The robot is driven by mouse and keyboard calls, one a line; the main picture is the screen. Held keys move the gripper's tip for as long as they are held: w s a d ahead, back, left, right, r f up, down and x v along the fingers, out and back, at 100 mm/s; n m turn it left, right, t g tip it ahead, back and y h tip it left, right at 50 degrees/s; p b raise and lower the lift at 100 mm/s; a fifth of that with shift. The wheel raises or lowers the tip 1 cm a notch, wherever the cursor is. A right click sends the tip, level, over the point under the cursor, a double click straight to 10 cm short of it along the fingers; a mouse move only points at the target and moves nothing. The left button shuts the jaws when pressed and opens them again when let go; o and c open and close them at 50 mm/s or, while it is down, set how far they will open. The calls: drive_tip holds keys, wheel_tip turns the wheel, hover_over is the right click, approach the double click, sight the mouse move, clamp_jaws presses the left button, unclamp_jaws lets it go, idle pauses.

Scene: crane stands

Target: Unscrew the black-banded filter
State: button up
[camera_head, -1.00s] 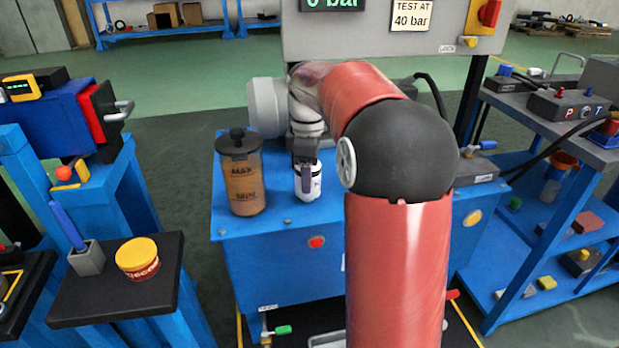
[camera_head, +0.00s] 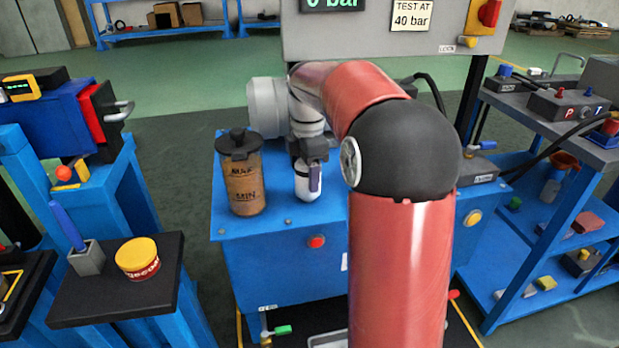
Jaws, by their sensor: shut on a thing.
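A white filter (camera_head: 304,187) stands upright on top of the blue power unit (camera_head: 270,239), to the right of the brown reservoir. My gripper (camera_head: 313,172) comes down over it from above, with a dark finger against its right front side. It is shut on the filter. The other finger and the filter's top are hidden by the gripper. I cannot make out the black band clearly. Whether the filter is still seated in the unit cannot be told.
The brown reservoir (camera_head: 243,182) with a black cap stands close to the left of my gripper. A grey panel (camera_head: 390,30) rises behind. A yellow-lidded tin (camera_head: 138,257) sits on a black shelf at the left. A blue trolley (camera_head: 565,215) stands at the right.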

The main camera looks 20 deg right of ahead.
drive_tip(key=shift+r, duration=0.15)
drive_tip(key=n, duration=0.5)
drive_tip(key=o, duration=1.1)
drive_tip(key=shift+c, duration=0.7)
